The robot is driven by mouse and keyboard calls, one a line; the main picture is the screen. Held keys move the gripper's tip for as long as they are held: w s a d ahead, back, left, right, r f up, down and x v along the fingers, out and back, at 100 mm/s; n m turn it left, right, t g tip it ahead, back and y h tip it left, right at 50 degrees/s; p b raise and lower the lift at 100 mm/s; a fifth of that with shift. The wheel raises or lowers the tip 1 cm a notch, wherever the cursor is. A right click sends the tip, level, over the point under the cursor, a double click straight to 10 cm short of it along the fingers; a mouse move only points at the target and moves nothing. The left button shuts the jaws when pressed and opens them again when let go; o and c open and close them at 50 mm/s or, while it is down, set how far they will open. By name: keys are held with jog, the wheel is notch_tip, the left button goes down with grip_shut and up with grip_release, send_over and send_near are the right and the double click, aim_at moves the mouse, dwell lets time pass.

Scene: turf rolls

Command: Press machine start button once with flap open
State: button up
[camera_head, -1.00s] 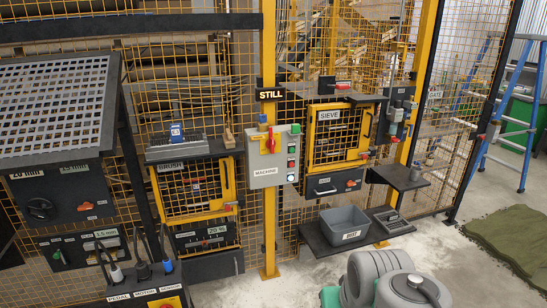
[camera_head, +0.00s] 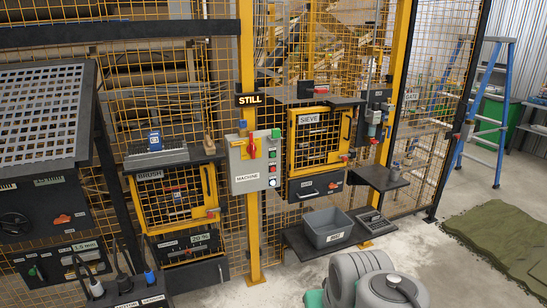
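The grey MACHINE control box (camera_head: 243,184) is mounted on the yellow post, left of centre. The SIEVE door (camera_head: 295,140) and BRUSH door (camera_head: 209,186) are yellow mesh frames that look closed. I cannot make out which part is the flap. My gripper is not in view.
A grey bin (camera_head: 327,226) sits on a low black shelf (camera_head: 297,240) right of the post. A small black shelf (camera_head: 385,178) juts out farther right. Green turf (camera_head: 497,235) and a blue ladder (camera_head: 505,110) are at the right. My grey arm links fill the bottom centre.

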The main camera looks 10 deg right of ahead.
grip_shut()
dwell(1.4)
